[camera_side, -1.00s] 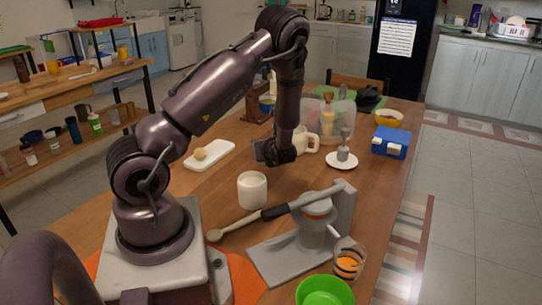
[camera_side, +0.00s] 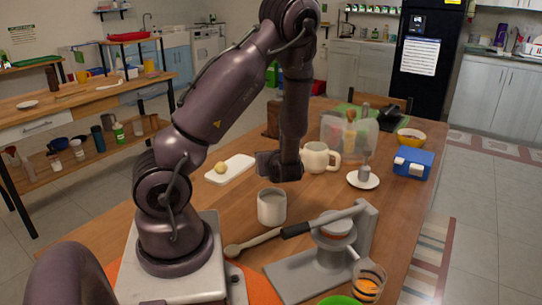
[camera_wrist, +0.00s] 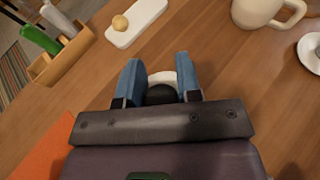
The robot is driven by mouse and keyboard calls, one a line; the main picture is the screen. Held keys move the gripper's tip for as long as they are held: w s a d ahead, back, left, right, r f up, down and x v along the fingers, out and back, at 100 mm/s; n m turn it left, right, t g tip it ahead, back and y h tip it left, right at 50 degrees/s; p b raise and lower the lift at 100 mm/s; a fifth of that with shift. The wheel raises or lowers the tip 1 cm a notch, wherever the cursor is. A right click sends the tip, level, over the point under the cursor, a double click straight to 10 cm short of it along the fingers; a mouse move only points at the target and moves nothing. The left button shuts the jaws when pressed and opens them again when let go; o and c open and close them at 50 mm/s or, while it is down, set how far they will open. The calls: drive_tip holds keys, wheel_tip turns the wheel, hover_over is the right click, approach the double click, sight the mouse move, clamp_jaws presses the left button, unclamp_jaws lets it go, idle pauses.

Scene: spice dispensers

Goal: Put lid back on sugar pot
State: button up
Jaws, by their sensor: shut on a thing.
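A white round pot (camera_side: 271,208), taken to be the sugar pot, stands upright and open-topped on the wooden table. My gripper (camera_side: 286,178) is above and slightly behind it in the side view; its fingers are hidden there. In the wrist view, the two blue fingers of my gripper (camera_wrist: 158,82) are shut on a small dark thing (camera_wrist: 160,94), likely the lid; its shape is mostly hidden. A white curved edge (camera_wrist: 160,76) shows just beyond it between the fingers. I cannot tell whether this is the lid or the pot's rim.
A white board (camera_side: 230,169) with a round yellowish thing (camera_side: 220,167) lies behind left. A cream mug (camera_side: 318,157) is behind right. A blue box (camera_side: 412,163) stands far right.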

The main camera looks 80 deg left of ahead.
drive_tip(key=shift+f, duration=2.9)
drive_tip(key=shift+f, duration=0.5)
drive_tip(key=o, duration=1)
drive_tip(key=v, duration=1.3)
drive_tip(key=shift+r, duration=0.2)
